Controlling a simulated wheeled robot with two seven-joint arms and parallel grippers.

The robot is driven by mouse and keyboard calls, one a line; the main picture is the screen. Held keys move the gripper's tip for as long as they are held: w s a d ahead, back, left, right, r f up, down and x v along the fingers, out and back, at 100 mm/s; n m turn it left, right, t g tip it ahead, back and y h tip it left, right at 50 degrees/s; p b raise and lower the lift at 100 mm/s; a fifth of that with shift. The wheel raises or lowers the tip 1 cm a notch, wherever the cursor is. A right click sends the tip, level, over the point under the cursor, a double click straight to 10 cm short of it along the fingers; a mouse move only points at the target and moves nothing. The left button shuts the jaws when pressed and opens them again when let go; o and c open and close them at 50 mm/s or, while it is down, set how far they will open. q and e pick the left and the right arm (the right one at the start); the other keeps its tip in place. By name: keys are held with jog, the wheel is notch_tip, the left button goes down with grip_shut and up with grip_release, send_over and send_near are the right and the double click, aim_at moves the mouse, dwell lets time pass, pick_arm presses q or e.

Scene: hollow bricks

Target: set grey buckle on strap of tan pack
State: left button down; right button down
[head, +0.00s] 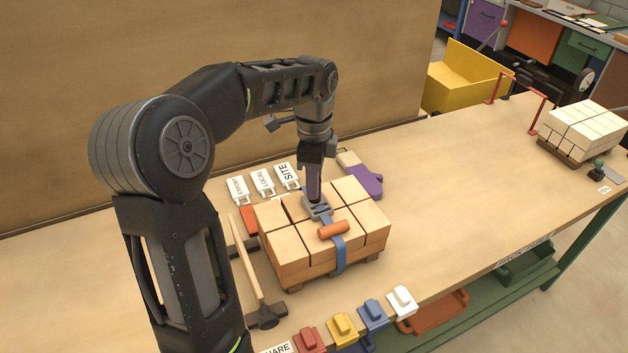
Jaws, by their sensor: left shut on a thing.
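The tan pack (290,256) is a block of several tan bricks on a low dark pallet near the middle of the bench. A blue strap (339,258) runs over its top and down its front side. My left gripper (316,197) points straight down over the top of the pack and is shut on the grey buckle (318,208). The buckle is at the strap's upper end, at or just above the brick tops; I cannot tell whether it touches. An orange cylinder (333,230) lies across the strap just in front of the buckle. My right gripper is out of view.
White tags, including LOCAL (262,183) and SITE (287,176), and a purple mitt (367,181) lie behind the pack. Coloured clips (342,328) line the front edge. A pale brick pack (583,129) stands far right; the bench between is clear.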

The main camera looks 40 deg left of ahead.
pick_arm(q)
jog(key=c, duration=1.1)
grip_release()
jog(key=shift+c, duration=0.2)
jog(key=shift+r, duration=0.15)
notch_tip(320, 180, up, 4)
jog(key=shift+r, duration=0.1)
notch_tip(320, 180, up, 4)
jog(key=shift+f+p, duration=0.25)
jog(key=shift+p, duration=0.8)
jog(key=shift+f, duration=0.1)
